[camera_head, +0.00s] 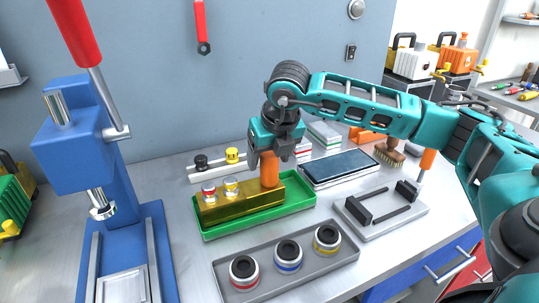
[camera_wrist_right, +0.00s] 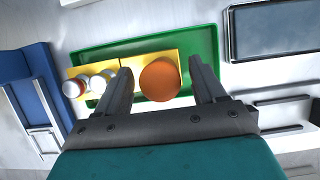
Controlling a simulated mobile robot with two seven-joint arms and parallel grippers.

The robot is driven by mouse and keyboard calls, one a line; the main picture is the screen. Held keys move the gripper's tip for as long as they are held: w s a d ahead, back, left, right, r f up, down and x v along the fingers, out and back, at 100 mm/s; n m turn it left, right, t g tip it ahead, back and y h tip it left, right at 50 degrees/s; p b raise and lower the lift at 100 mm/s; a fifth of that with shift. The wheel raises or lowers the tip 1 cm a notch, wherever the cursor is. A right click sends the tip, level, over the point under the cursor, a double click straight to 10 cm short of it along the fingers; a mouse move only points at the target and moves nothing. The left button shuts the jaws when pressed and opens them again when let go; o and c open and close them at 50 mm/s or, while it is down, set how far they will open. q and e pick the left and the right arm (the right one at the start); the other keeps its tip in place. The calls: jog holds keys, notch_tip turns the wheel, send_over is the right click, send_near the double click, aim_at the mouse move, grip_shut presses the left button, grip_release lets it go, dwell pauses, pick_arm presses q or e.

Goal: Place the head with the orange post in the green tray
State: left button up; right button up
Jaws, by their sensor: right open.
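The head is a yellow block (camera_head: 240,205) with an upright orange post (camera_head: 269,172) at its right end and two small round fittings on its left part. It sits in the green tray (camera_head: 298,205). My right gripper (camera_head: 268,158) is above it, pointing down around the top of the post. In the right wrist view the orange post (camera_wrist_right: 160,79) is between the two open fingers (camera_wrist_right: 160,85), with gaps on both sides. The block's underside is hidden. My left gripper is in neither view.
A grey tray (camera_head: 268,291) with three ringed cylinders lies in front of the green tray. A blue press (camera_head: 75,150) stands at left. A dark-topped tablet-like panel (camera_head: 340,167) and a grey fixture (camera_head: 385,215) lie at right.

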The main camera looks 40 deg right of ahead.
jog(key=shift+s+r, duration=0.1)
jog(key=shift+r, duration=0.35)
jog(key=v, duration=1.1)
jog(key=shift+s+p, duration=0.2)
jog(key=shift+p, duration=0.2)
jog(key=shift+a+r, duration=0.1)
